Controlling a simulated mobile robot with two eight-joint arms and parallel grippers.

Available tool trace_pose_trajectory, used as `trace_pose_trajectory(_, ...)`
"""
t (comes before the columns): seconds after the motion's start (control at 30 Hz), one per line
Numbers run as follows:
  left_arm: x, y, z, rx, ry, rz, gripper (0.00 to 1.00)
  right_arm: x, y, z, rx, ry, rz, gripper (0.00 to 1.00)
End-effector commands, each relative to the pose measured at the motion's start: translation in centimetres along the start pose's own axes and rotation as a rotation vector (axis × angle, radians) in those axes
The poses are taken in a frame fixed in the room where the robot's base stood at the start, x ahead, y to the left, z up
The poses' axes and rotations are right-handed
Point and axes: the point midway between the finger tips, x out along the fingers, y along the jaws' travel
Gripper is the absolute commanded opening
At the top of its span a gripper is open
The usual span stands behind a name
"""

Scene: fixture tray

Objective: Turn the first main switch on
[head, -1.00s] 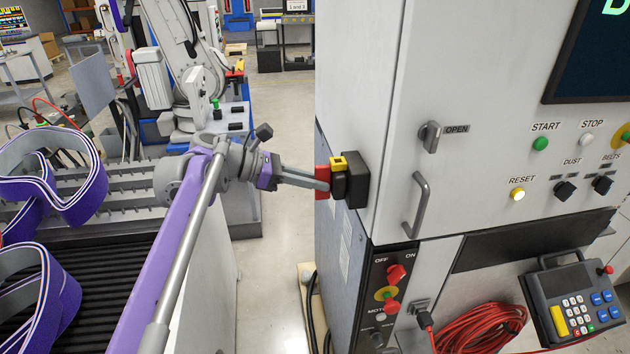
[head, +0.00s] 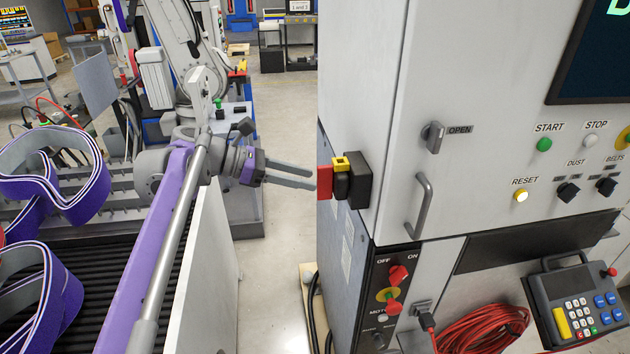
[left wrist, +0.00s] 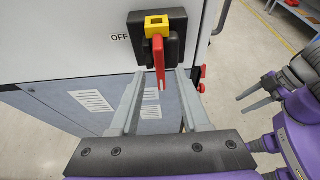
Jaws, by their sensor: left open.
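The main switch (head: 358,180) is a black box with a yellow hub on the side wall of the grey cabinet. Its red handle (head: 324,182) sticks out to the left in the head view. In the left wrist view the red handle (left wrist: 159,64) points down from the yellow hub, with the word OFF to its left. My left gripper (head: 312,177) is open and empty, its fingertips just left of the handle.
The cabinet front has an OPEN latch (head: 433,136), a door handle (head: 420,205) and red knobs (head: 398,274) below. A coiled red cable (head: 480,330) lies beside a keypad. A conveyor with purple belts (head: 60,185) stands left.

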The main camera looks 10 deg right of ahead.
Motion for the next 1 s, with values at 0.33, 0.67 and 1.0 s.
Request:
trace_pose_trajectory(0.33,-6.2,0.0,0.0,-0.001,0.0,0.001,0.46,0.0,0.0,0.0,0.0,0.0,0.0,0.5)
trace_pose_trajectory(0.67,-7.1,0.0,0.0,-0.001,0.0,0.0,0.46,0.0,0.0,0.0,0.0,0.0,0.0,0.5)
trace_pose_trajectory(1.0,-6.9,-2.2,-2.2,0.132,0.112,0.032,0.46,0.0,0.0,0.0,0.0,0.0,0.0,0.5)
